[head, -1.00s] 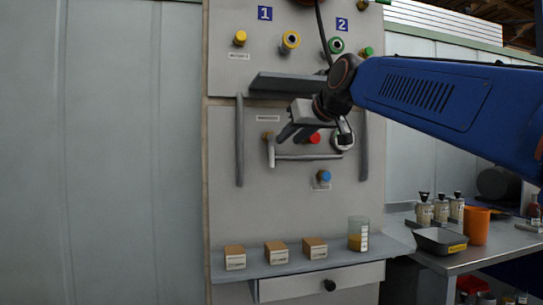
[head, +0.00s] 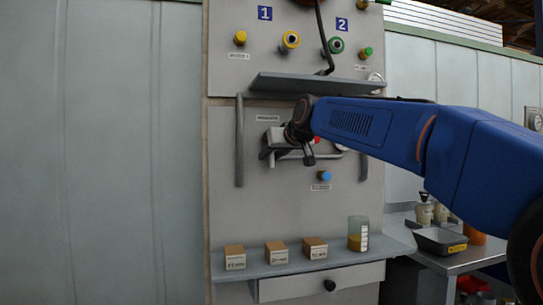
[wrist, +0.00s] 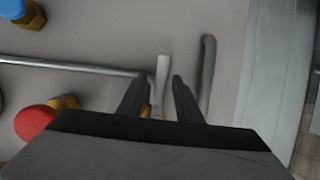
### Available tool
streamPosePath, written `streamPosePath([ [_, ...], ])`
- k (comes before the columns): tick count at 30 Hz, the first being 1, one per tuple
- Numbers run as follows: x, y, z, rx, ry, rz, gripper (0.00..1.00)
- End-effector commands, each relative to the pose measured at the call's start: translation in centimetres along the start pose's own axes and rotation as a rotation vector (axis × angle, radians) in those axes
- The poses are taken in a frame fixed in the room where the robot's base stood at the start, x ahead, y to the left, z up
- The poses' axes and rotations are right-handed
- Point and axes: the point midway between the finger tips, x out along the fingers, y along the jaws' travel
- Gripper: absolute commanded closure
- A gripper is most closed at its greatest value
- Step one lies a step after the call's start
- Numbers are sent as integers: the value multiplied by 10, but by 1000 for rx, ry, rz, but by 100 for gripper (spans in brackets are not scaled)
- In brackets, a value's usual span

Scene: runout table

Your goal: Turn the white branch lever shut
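The white branch lever (wrist: 162,76) shows in the wrist view as a short pale bar over a brass fitting on the grey panel. My gripper is open; whether the fingers reach the lever's depth is hard to tell. In the head view my gripper (head: 270,152) is at the left end of the pipe under the shelf, and it mostly hides the lever there.
A thin metal pipe (wrist: 75,66) runs left from the lever. A grey vertical rail (wrist: 207,75) stands close to its right. A red knob (wrist: 35,123) and a blue knob (wrist: 16,8) are to the left. In the head view a shelf (head: 310,83) juts out above my gripper.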

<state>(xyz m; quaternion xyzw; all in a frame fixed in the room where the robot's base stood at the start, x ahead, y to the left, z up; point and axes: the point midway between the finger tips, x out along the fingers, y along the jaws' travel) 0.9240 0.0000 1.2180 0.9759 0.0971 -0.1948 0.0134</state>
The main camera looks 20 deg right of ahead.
Motion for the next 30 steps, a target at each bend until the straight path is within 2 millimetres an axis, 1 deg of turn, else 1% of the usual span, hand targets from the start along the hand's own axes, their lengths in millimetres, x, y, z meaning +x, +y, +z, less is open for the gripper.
streamPosePath([
  [7, 0, 0, 0, 0, 0, 0, 68],
  [8, 0, 0, 0, 0, 0, 0, 75],
  [9, 0, 0, 0, 0, 0, 0, 85],
  [11, 0, 0, 0, 0, 0, 0, 99],
  [22, 1, -1, 0, 21, 4, -8, 100],
  [26, 1, -4, 0, 66, 14, -27, 100],
  [30, 2, -8, -1, 146, 31, -60, 100],
])
